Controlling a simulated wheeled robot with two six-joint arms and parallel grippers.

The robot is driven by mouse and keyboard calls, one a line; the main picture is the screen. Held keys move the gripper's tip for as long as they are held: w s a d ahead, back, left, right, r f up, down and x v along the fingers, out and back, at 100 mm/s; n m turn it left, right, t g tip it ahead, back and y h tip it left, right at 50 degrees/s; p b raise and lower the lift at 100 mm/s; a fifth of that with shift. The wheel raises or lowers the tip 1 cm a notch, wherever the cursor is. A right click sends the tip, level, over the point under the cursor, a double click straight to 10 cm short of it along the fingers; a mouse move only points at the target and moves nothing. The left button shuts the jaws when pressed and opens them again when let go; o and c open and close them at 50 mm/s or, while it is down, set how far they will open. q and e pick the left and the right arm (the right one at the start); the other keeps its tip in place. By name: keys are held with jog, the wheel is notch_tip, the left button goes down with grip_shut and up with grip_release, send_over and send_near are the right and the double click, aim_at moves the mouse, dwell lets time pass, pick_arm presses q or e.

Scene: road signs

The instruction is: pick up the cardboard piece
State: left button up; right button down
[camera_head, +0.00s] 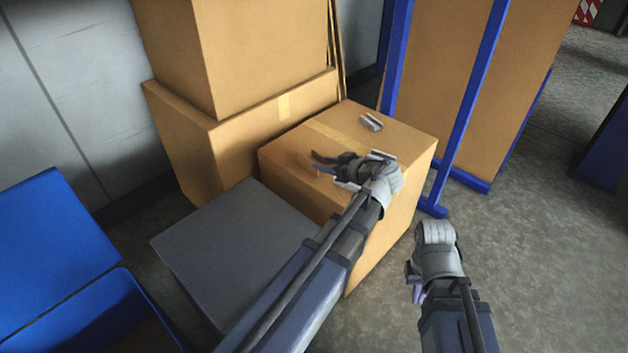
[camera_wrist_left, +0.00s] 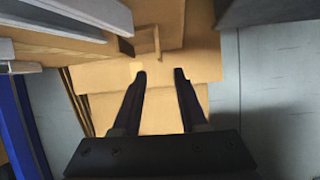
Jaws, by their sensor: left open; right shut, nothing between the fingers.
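A small cardboard piece (camera_wrist_left: 147,40) stands up from the brown surface just beyond the fingertips in the left wrist view. In the head view a small brown shape (camera_head: 303,160) by the left fingertips may be this piece; it blends with the box. My left gripper (camera_head: 318,165) is over the top of the front cardboard box (camera_head: 400,150), fingers pointing left. It is open, with its two dark fingers (camera_wrist_left: 160,74) apart and nothing between them. My right gripper (camera_head: 415,291) hangs lower right, in front of the box; its fingers are shut and mostly hidden.
A small grey metal object (camera_head: 370,121) lies on the box top behind my left gripper. Stacked cardboard boxes (camera_head: 235,120) stand behind left. A grey box (camera_head: 235,245) and blue bins (camera_head: 50,255) are at left. A blue-framed rack (camera_head: 465,110) stands right.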

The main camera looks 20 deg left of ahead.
aim_at(308, 159)
pick_arm(q)
jog(key=shift+w+a+f, duration=0.2)
jog(key=shift+f, duration=0.1)
pick_arm(e)
jog(key=shift+f, duration=0.55)
pick_arm(q)
jog(key=shift+b+x, duration=1.75)
jog(key=shift+x, duration=1.8)
jog(key=shift+w+a+f, duration=0.1)
jog(key=shift+a+f, duration=0.05)
jog(key=shift+a, duration=0.2)
pick_arm(e)
notch_tip(308, 159, down, 3)
jog(key=shift+f, duration=0.1)
pick_arm(q)
jog(key=shift+c, duration=0.3)
grip_shut()
